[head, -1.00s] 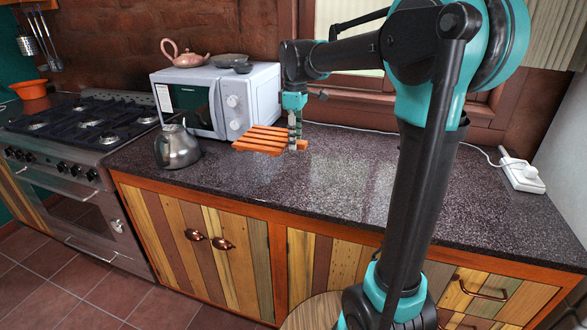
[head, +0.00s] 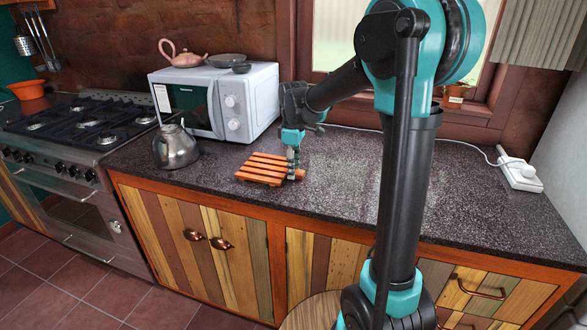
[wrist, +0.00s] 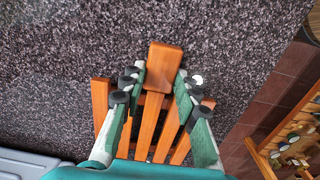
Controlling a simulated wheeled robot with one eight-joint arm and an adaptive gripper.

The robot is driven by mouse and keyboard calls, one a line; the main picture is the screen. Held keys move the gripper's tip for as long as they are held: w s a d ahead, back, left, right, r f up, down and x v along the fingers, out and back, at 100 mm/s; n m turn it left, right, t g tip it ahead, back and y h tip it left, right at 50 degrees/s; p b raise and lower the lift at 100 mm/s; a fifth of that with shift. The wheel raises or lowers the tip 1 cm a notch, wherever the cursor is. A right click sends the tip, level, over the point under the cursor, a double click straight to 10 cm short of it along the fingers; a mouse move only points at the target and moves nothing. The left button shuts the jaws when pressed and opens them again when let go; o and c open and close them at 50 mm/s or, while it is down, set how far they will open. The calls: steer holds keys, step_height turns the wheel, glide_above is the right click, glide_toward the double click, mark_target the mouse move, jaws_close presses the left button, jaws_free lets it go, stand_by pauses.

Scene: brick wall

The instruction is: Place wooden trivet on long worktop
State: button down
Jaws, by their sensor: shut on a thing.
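The wooden trivet (head: 264,169) is an orange slatted piece, low over the long worktop (head: 345,185) in front of the microwave. My gripper (head: 292,170) points down at the trivet's right end. In the wrist view my gripper (wrist: 156,88) has its two fingers on either side of the trivet's middle bar, and the trivet (wrist: 152,122) spreads back between and beside them. The gripper is shut on the trivet. I cannot tell whether the trivet's underside touches the dark speckled worktop, which also fills much of the wrist view (wrist: 60,50).
A white microwave (head: 265,92) stands behind the trivet, with a pink teapot (head: 181,53) and bowls on top. A steel kettle (head: 176,147) stands to the left, beside the stove (head: 85,125). The worktop is clear to the right, up to a white power strip (head: 520,176).

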steer(key=c, duration=1.1)
jaws_free()
steer(key=shift+c, duration=0.2)
step_height(320, 180, up, 12)
